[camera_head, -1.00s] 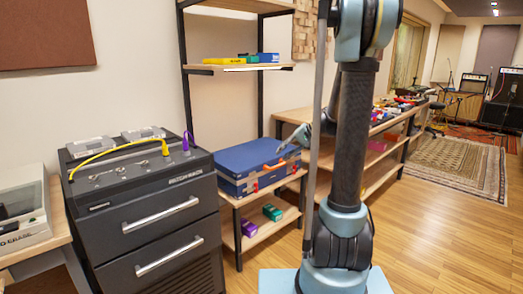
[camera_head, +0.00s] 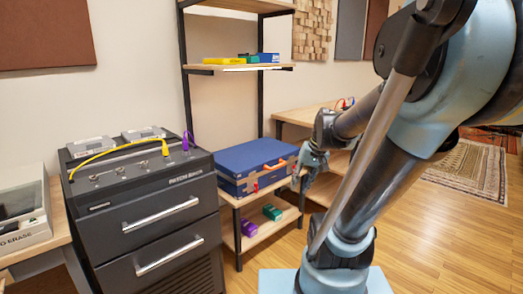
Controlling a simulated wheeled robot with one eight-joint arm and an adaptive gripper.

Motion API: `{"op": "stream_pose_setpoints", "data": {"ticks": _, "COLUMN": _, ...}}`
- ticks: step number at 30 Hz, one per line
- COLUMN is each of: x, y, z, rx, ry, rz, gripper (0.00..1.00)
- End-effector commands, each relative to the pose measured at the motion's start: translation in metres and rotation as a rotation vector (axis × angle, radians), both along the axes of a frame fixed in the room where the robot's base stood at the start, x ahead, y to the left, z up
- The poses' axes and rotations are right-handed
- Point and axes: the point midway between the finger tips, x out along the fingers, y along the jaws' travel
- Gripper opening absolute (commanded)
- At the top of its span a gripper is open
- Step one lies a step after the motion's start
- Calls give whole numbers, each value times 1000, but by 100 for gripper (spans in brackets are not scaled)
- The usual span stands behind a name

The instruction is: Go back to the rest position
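My gripper (camera_head: 312,168) is at the end of my arm, right of the blue case (camera_head: 252,158) on the shelf. Its fingers point down and look small and partly shadowed, so I cannot tell whether they are open or shut. I see nothing clearly held in it. My arm crosses the right side of the view and leans to the upper right.
A black drawer cabinet (camera_head: 150,215) with a yellow cable (camera_head: 110,153) stands at left. The shelf unit (camera_head: 236,199) holds the case, with purple (camera_head: 248,228) and green (camera_head: 271,212) items below. A workbench (camera_head: 300,113) stands behind my arm. Wood floor (camera_head: 440,240) is clear at right.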

Motion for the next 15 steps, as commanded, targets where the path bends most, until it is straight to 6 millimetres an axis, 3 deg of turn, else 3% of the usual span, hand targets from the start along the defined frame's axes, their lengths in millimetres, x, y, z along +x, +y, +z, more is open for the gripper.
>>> {"op": "stream_pose_setpoints", "data": {"ticks": 6, "x": -47, "y": -17, "z": -20, "rx": -110, "ry": -1, "rz": 22, "gripper": 25}}
{"op": "stream_pose_setpoints", "data": {"ticks": 15, "x": -96, "y": -42, "z": -48, "rx": -246, "ry": -7, "rz": 48, "gripper": 25}}
